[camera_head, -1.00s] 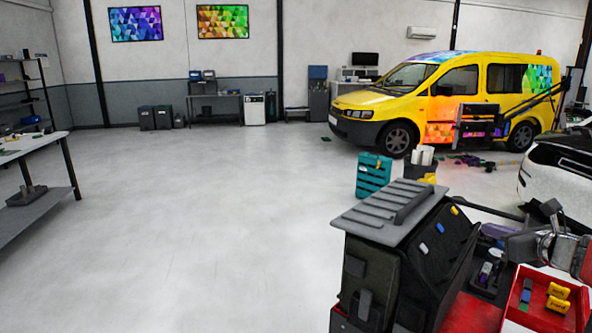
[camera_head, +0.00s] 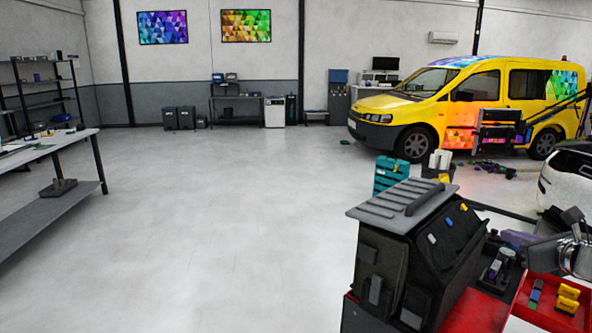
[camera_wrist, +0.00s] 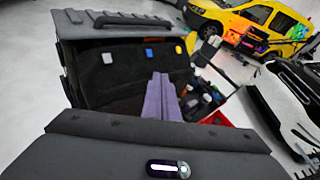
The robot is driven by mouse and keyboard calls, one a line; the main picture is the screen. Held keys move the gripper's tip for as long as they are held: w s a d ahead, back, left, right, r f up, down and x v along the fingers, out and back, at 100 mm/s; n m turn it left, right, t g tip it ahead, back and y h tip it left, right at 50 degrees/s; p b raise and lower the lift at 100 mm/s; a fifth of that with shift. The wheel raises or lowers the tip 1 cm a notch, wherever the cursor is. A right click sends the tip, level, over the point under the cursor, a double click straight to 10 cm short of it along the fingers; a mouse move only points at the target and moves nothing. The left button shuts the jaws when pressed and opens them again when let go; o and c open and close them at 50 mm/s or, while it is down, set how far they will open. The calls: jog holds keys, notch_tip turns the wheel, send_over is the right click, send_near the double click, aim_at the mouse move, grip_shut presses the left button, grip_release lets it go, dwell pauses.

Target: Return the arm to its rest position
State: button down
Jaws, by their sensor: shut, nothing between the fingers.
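My gripper (camera_wrist: 160,82) shows in the wrist view as two long purple fingers lying side by side, shut with nothing between them. It is over the near side of the black tool case (camera_wrist: 110,78), apart from the van. In the head view the arm's grey end part (camera_head: 560,250) is at the right edge, above the red tray. The fingertips are hard to make out there. The tool case (camera_head: 440,245) has a ribbed grey lid (camera_head: 400,203) and small blue, white and yellow pieces on its sloped side.
A red tray (camera_head: 522,312) with yellow boxes (camera_head: 568,298) lies below the arm. A teal crate (camera_head: 388,178) stands behind the case. The yellow van (camera_head: 400,105) is at the back right, a white car (camera_head: 568,175) at the right edge. A workbench (camera_head: 50,147) stands left; the middle floor is clear.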

jog(key=s+a+f+n+g+y, duration=0.2)
jog(key=a+f+n+g, duration=0.15)
jog(key=f+n, duration=0.4)
jog(key=s+a+f+n+g, duration=0.25)
jog(key=s+a+n, duration=0.2)
jog(key=a, duration=0.25)
jog(key=s+a+f+n+g, duration=0.1)
jog(key=s+a+f+n, duration=0.2)
jog(key=a+n, duration=0.4)
jog(key=s+a+r+n, duration=0.1)
jog(key=s+a+n, duration=0.5)
jog(key=a, duration=0.4)
jog(key=s+a+r+n+g+h, duration=0.1)
jog(key=s+a+n, duration=0.5)
jog(key=a+n, duration=0.3)
jog(key=shift+s+a+r+g, duration=0.2)
jog(key=shift+s+a+g, duration=0.1)
jog(key=shift+a, duration=0.2)
